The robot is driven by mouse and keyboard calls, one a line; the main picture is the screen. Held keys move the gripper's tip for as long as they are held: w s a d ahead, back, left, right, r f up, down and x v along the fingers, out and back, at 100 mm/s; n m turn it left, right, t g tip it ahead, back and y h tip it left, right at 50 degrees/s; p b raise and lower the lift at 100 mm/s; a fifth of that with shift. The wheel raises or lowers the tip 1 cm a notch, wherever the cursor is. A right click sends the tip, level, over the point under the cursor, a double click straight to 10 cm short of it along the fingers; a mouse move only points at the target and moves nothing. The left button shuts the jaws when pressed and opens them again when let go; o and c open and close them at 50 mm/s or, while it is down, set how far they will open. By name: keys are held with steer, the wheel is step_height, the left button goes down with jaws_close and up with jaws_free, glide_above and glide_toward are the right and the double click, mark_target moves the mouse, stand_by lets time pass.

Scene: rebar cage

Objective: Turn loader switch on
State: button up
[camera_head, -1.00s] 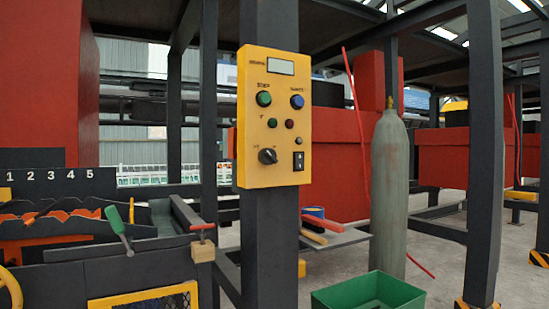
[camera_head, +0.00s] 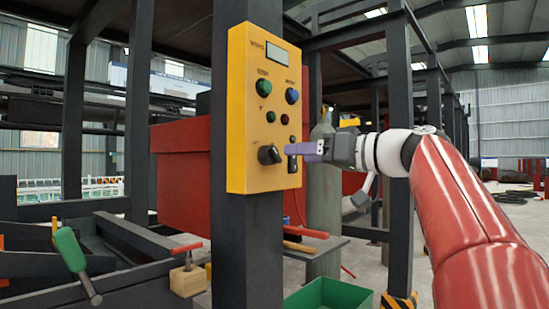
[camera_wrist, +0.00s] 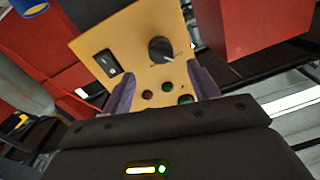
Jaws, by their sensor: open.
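The yellow control panel (camera_head: 238,120) is fixed to a dark post. Low on it are a black rotary knob (camera_head: 269,154) and a black rocker switch (camera_head: 292,162); the labels are too small to read, so I cannot tell which is the loader switch. My gripper (camera_head: 308,151) points at the panel's right edge, close to the rocker. In the wrist view my gripper (camera_wrist: 162,88) is open, with purple fingers apart and nothing between them but panel buttons behind. The rocker (camera_wrist: 107,63) and knob (camera_wrist: 161,49) show beyond the fingertips. Contact with the panel cannot be told.
Above the knob sit a green button (camera_head: 264,88), a blue button (camera_head: 293,96) and smaller lights. A green bin (camera_head: 330,296) stands below right. A grey cylinder (camera_head: 324,200) stands behind my arm. Dark posts flank the panel.

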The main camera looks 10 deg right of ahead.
mark_target(278, 155)
steer(key=p+x, duration=0.1)
steer(key=x, duration=0.6)
steer(key=shift+p, duration=0.3)
steer(key=shift+s, duration=0.1)
steer(key=c, duration=1)
steer(key=shift+o, duration=0.2)
